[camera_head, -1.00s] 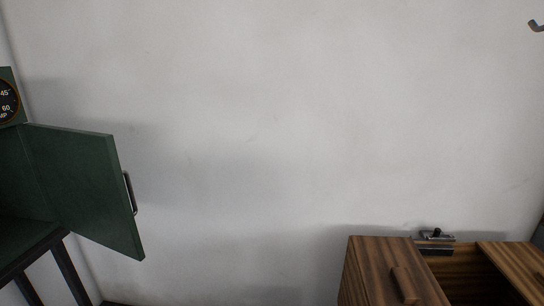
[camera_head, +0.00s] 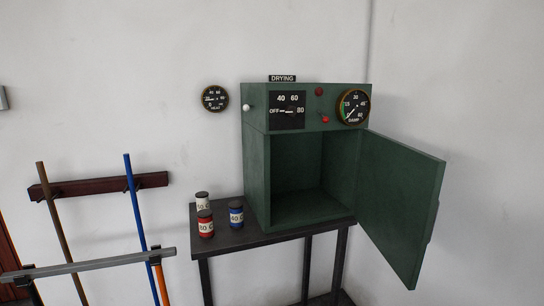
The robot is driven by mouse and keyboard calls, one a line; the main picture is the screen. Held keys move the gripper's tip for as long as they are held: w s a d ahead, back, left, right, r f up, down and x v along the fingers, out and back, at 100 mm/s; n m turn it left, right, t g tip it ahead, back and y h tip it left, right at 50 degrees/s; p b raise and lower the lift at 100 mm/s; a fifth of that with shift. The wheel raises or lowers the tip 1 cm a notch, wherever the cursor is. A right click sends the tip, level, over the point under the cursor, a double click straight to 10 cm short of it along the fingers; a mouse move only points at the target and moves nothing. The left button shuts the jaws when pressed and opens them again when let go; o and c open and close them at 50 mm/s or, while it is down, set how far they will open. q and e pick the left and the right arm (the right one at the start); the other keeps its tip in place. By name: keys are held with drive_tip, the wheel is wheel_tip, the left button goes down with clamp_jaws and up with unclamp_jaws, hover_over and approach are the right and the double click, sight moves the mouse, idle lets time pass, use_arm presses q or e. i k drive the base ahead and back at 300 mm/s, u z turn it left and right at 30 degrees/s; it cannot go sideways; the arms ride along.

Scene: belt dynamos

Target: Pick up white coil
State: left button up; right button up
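A small white cylinder with a dark top (camera_head: 202,202) stands on the left end of a dark table (camera_head: 270,238), behind a red one. Its label ends in C; the number is hard to read. I cannot tell whether it is the white coil, and no other white coil is plain to see. A red cylinder (camera_head: 206,229) stands in front of it and partly hides its lower part. A blue cylinder (camera_head: 236,219) stands to its right. Neither of my grippers is in view.
A green drying cabinet (camera_head: 256,185) stands on the table, its door (camera_head: 400,205) swung open to the right and its inside looking empty. A wall rack (camera_head: 100,186) with brown and blue rods and a grey horizontal bar (camera_head: 95,264) stand at the left.

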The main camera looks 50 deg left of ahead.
sight(202, 198)
drive_tip(key=u, duration=1.5)
